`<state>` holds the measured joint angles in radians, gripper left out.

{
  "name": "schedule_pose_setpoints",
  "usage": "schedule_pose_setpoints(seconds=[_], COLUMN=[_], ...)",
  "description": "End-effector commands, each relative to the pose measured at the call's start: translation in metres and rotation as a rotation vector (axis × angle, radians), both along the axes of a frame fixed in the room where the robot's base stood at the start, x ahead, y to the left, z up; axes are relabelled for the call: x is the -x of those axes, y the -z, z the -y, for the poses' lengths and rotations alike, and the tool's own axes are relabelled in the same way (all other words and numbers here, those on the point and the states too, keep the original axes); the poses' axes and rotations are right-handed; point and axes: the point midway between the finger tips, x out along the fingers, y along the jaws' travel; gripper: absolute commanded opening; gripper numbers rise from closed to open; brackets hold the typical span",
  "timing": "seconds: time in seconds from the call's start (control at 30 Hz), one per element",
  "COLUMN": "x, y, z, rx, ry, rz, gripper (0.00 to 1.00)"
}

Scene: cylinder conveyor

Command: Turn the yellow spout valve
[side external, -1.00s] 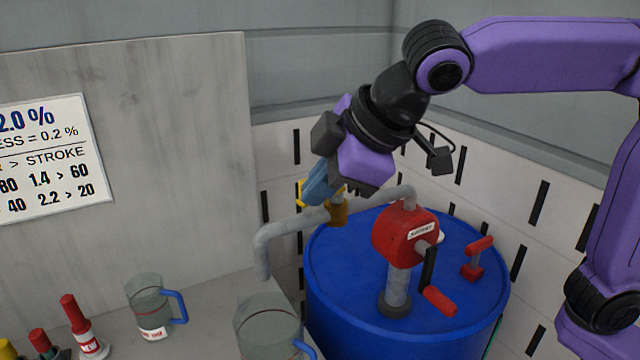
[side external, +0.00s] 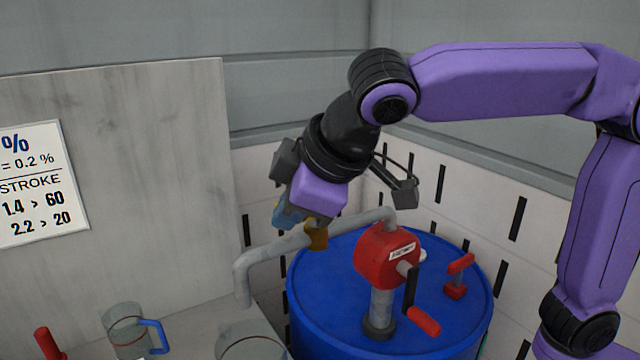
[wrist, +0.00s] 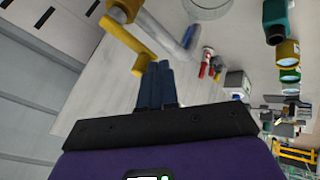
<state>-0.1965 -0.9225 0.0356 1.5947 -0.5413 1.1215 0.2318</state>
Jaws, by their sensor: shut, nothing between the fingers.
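The yellow spout valve (side external: 317,236) sits on the grey spout pipe (side external: 270,246) that runs out from the red pump (side external: 375,255). Its lever is mostly hidden behind my gripper in the side view. The wrist view shows the yellow lever (wrist: 128,42) reaching toward my fingertips, with the grey spout (wrist: 168,42) beyond it. My gripper (side external: 283,218) has blue fingers, shut and empty, just left of and above the valve body. In the wrist view the fingertips (wrist: 155,66) are right beside the lever's free end. I cannot tell whether they touch it.
The pump stands on a blue barrel (side external: 330,320) with a red crank handle (side external: 424,320) at its front. Clear jugs with blue handles, one here (side external: 125,335), stand on the bench below the spout. A grey panel (side external: 130,150) rises at the left.

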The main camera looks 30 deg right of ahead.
Motion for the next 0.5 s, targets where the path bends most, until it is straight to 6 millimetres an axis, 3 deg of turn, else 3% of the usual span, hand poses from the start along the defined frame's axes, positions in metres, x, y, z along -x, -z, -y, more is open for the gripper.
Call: schedule_pose_setpoints(seconds=[0.13, 0.5], x=[0.031, 0.073], y=[0.0, -0.061], z=[-0.014, -0.001], rx=[-0.002, -0.006], ry=[-0.014, -0.01], rz=[-0.006, -0.007], gripper=[0.0, 0.0])
